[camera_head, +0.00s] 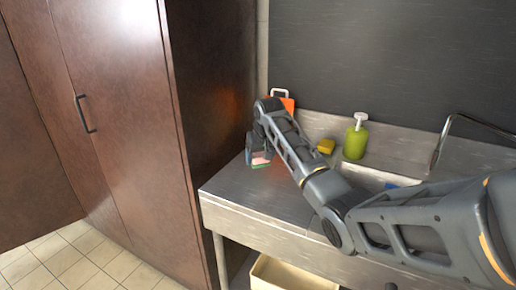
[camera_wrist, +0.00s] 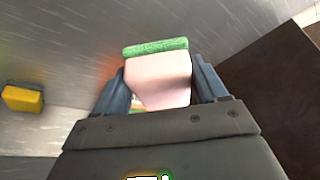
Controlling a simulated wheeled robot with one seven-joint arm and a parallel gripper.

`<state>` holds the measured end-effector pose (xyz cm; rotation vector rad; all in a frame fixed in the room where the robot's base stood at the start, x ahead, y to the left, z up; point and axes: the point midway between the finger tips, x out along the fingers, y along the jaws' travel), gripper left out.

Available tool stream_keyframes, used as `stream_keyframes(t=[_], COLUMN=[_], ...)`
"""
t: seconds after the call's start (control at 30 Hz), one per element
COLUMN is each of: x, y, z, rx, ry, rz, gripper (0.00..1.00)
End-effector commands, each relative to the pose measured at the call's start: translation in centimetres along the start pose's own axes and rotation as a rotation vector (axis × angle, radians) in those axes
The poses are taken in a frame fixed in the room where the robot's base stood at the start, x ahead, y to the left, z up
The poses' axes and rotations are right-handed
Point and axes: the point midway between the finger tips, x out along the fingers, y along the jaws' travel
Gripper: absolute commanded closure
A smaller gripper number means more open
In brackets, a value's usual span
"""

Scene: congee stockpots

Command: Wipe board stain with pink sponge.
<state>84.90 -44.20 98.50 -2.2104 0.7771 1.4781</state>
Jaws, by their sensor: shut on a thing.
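The sponge is pink with a green layer. It shows in the wrist view (camera_wrist: 160,78) between the two fingers of my gripper (camera_wrist: 160,85), which are shut on it. In the head view the sponge (camera_head: 260,158) is a small pink patch at the end of my arm, low over the left end of the metal counter. I cannot tell if it touches the counter. An orange board (camera_head: 288,104) with a white handle stands upright against the wall behind my wrist; my arm hides its lower part. No stain is visible.
A yellow sponge (camera_head: 326,146) and a green pump bottle (camera_head: 356,138) stand on the counter (camera_head: 240,188) to the right of my wrist. A faucet (camera_head: 443,140) is farther right. A tall brown cabinet (camera_head: 125,110) borders the counter's left. A cream bin (camera_head: 290,274) is below.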

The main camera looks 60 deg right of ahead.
Motion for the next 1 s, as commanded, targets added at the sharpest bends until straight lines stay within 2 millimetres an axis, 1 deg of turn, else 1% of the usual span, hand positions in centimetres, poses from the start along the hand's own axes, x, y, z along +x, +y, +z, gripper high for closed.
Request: stream_keyframes(t=[0.03,0.33,0.87,1.0], x=[-0.7,-2.2,-2.4,-2.3], y=[-0.2,-0.6,-0.6,-0.1], z=[-0.4,-1.9,-2.0,-2.0], rx=[-0.002,-0.003,-0.003,-0.009], ry=[0.001,0.002,0.001,0.001], rz=[0.0,-0.001,-0.001,-0.005], gripper=[0.53,0.53,0.53,0.53])
